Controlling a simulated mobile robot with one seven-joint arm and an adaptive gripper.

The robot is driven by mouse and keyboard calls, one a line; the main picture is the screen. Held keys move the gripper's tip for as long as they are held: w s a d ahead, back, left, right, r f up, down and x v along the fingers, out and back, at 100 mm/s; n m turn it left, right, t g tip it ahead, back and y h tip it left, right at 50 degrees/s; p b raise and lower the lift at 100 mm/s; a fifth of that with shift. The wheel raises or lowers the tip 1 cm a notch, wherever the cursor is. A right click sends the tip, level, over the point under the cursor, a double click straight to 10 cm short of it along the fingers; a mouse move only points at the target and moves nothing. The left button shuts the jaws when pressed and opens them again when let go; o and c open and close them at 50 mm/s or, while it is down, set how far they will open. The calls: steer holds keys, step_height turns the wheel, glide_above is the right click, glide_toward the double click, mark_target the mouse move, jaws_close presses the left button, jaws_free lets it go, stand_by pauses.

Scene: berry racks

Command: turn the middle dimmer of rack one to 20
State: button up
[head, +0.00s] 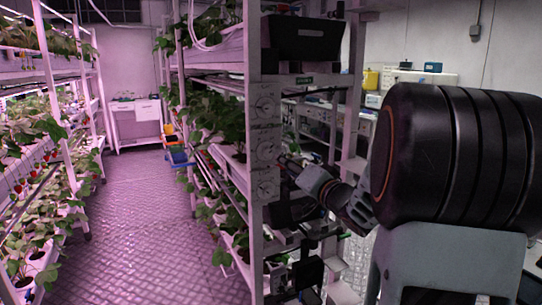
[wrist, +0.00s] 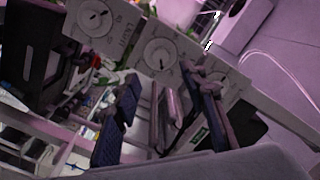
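The middle dimmer (head: 267,150) is a round pale dial on the end panel of the near rack, in a column of three. In the head view my gripper (head: 286,163) is right of the panel, near the middle and lower dials. Contact cannot be made out.
The upper dimmer (head: 266,106) and lower dimmer (head: 265,187) sit close above and below. In the wrist view a finger partly covers one neighbouring dial (wrist: 216,76). A black box (head: 306,38) is on the rack's upper right. The aisle floor (head: 150,220) is clear.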

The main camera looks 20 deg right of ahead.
mark_target(269, 153)
steer(key=w, duration=1)
steer(key=shift+w+a, duration=0.15)
steer(key=shift+a, duration=0.15)
steer(key=shift+c, duration=0.3)
jaws_close()
